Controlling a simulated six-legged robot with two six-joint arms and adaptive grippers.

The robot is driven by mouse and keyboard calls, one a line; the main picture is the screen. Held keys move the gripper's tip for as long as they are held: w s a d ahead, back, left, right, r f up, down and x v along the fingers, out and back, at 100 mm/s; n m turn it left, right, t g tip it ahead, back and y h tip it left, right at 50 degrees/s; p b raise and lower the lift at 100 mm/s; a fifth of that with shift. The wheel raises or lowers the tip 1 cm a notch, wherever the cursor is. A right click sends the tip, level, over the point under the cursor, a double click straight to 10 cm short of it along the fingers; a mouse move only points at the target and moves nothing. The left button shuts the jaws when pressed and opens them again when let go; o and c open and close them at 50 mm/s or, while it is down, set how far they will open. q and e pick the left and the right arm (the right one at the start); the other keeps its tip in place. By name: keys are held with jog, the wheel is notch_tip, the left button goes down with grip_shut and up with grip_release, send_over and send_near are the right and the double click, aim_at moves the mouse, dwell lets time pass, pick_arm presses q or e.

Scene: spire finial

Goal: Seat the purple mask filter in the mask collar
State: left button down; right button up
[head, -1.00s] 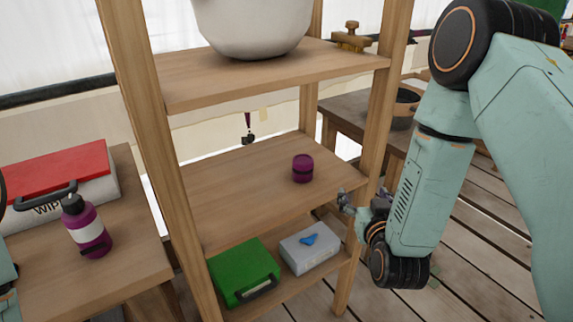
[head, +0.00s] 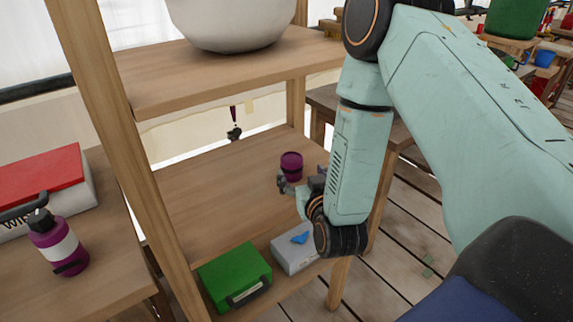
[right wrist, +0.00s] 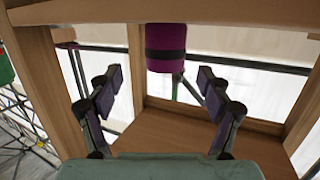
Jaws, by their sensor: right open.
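The purple mask filter (head: 291,165) is a short cylinder with a dark band. It stands upright on the middle shelf (head: 220,205), near its right edge. It also shows in the right wrist view (right wrist: 165,48), at top centre, where the picture seems upside down. My right gripper (head: 301,180) is at the shelf's right edge, close to the filter. In the right wrist view its two fingers (right wrist: 158,80) are spread apart, with the filter beyond the gap and nothing held. I cannot make out a mask collar. My left gripper is not in view.
Wooden shelf posts (head: 100,125) frame the shelf. A large pale vessel (head: 230,22) stands on the top shelf. Below are a green case (head: 234,272) and a grey box (head: 295,250). A purple bottle (head: 58,243) and a red-lidded box (head: 45,180) stand on the left table.

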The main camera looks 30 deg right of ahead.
aim_at(294, 166)
jog(key=shift+w+d+f, duration=0.1)
jog(key=shift+w+d, duration=0.1)
jog(key=shift+w, duration=0.3)
jog(key=shift+w+a, duration=0.1)
jog(key=shift+w, duration=0.3)
jog(key=b+x, duration=0.1)
jog(key=x, duration=0.4)
jog(key=shift+w+a, duration=0.1)
jog(key=shift+w, duration=0.05)
jog(key=shift+a, duration=0.15)
jog(key=c, duration=1.3)
